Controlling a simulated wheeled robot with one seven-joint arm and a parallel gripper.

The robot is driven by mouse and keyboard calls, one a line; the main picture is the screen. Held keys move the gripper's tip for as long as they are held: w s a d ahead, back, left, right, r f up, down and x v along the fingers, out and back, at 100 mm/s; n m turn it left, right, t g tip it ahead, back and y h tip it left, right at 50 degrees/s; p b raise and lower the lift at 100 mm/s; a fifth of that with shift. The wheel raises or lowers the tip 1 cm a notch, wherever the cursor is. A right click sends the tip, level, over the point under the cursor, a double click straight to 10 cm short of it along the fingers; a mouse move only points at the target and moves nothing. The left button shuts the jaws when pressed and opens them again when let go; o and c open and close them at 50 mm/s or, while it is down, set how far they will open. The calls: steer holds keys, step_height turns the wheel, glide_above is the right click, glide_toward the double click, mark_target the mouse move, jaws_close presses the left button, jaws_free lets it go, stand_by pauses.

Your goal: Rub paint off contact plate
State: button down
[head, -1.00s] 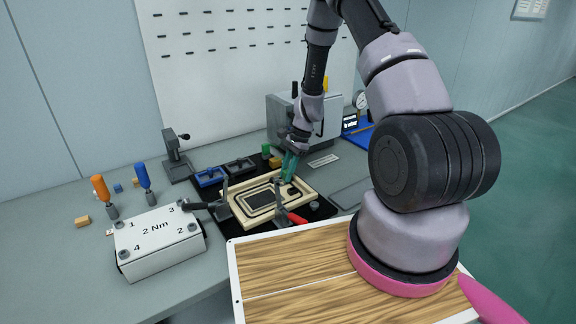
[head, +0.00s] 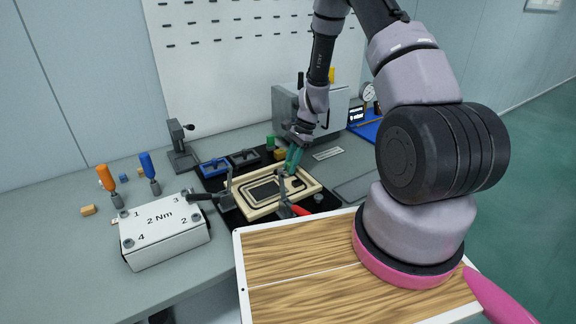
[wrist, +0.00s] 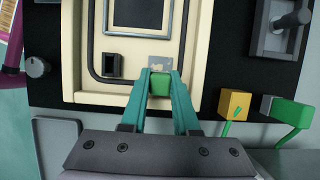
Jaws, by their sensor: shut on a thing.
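The cream panel (head: 312,187) lies flat on a black mat, with a dark window and a black looped groove in its face. It also shows in the wrist view (wrist: 185,25). The small grey contact plate (wrist: 159,62) is on the panel, with a pale paint patch on it. My gripper (wrist: 160,84) has teal fingers shut on a green block (wrist: 161,82). The block is at the near edge of the contact plate and partly overlaps it in the picture; I cannot tell whether it touches. In the head view my gripper (head: 293,160) is over the panel's far right part.
Clamps stand at the panel's left (head: 226,188) and front, the front one with a red handle (head: 300,211). A white 2 Nm box (head: 165,232) and screwdrivers are farther left.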

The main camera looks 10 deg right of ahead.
steer(key=shift+d+r, duration=0.15)
steer(key=shift+d, duration=0.05)
steer(key=shift+a+r, duration=0.1)
steer(key=shift+r, duration=3.75)
